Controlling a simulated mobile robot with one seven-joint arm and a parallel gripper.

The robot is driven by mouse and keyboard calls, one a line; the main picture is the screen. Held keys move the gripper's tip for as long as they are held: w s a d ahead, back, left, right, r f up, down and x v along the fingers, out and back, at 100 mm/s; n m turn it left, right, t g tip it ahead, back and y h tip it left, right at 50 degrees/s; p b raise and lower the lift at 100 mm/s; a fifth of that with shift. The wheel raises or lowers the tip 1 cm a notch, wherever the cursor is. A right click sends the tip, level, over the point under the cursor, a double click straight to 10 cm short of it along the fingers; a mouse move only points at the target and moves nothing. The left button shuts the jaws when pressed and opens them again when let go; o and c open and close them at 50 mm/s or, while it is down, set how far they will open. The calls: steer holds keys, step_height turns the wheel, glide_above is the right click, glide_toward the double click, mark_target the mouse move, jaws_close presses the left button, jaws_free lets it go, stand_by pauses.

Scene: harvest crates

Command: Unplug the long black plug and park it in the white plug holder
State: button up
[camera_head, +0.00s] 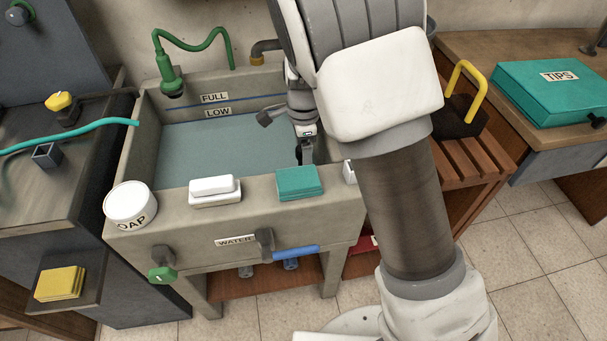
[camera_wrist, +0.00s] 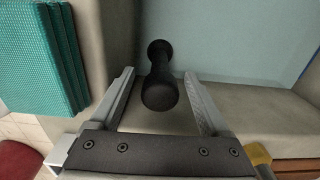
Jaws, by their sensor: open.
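The long black plug (camera_wrist: 160,92) shows in the wrist view as a dark stem with a rounded knob towards the camera. It stands in the water of the grey sink (camera_head: 330,205). My gripper (camera_wrist: 159,74) is open, with one finger on each side of the plug and a visible gap to each. In the head view my gripper (camera_head: 306,135) reaches down into the sink's right part, and a dark bit of the plug (camera_head: 299,154) shows below it. A small white block (camera_head: 349,172) on the front rim, partly hidden by my arm, may be the white plug holder.
On the front rim are a round soap tub (camera_head: 131,203), a white dish with a bar (camera_head: 215,190) and a teal cloth (camera_head: 299,183). A green spray head (camera_head: 172,85) hangs over the back left, and a tap (camera_head: 262,50) sits behind.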

steer(key=shift+f, duration=0.9)
steer(key=shift+r, duration=0.1)
jaws_close()
step_height(320, 180, up, 10)
steer(key=p, duration=0.3)
